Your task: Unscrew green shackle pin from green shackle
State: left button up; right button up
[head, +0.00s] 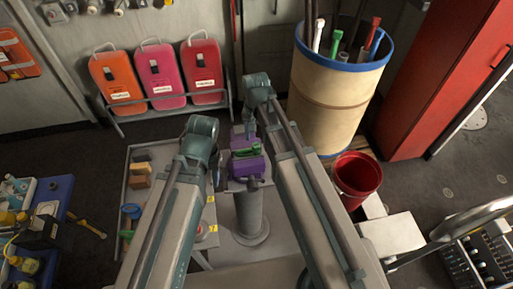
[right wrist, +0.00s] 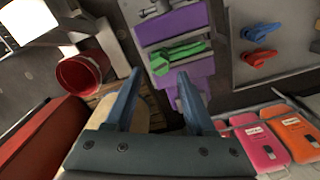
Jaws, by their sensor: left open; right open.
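The green shackle (right wrist: 188,50) lies in the purple vise (right wrist: 170,25) in the right wrist view. It also shows in the head view (head: 247,152), on the vise above a grey post. A green end piece, seemingly the pin head (right wrist: 160,56), sits at the shackle's left side in the right wrist view; where pin and shackle meet is too small to tell. My right gripper (right wrist: 160,72) is open and empty, its fingertips just short of the vise and shackle. My left gripper (head: 221,172) looks open beside the vise's left side in the head view, partly hidden by its arm.
A grey tray table with small tools (head: 139,171) stands left of the post. A red bucket (head: 357,176) and a tall tan drum (head: 335,95) stand to the right. Orange, pink and red cases (head: 162,74) line the back wall. A red cabinet (head: 437,75) is at far right.

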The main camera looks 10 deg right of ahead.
aim_at(256, 150)
jog(key=shift+n, duration=0.7)
jog(key=m, duration=0.6)
jog(key=shift+m, duration=0.3)
jog(key=m, duration=1.1)
jog(key=shift+m, duration=0.3)
jog(key=m, duration=0.5)
jog(key=shift+m, duration=0.4)
jog(key=shift+f, duration=0.15)
jog(key=shift+f+b, duration=0.85)
jog(key=shift+b, duration=0.15)
jog(key=shift+f, duration=0.15)
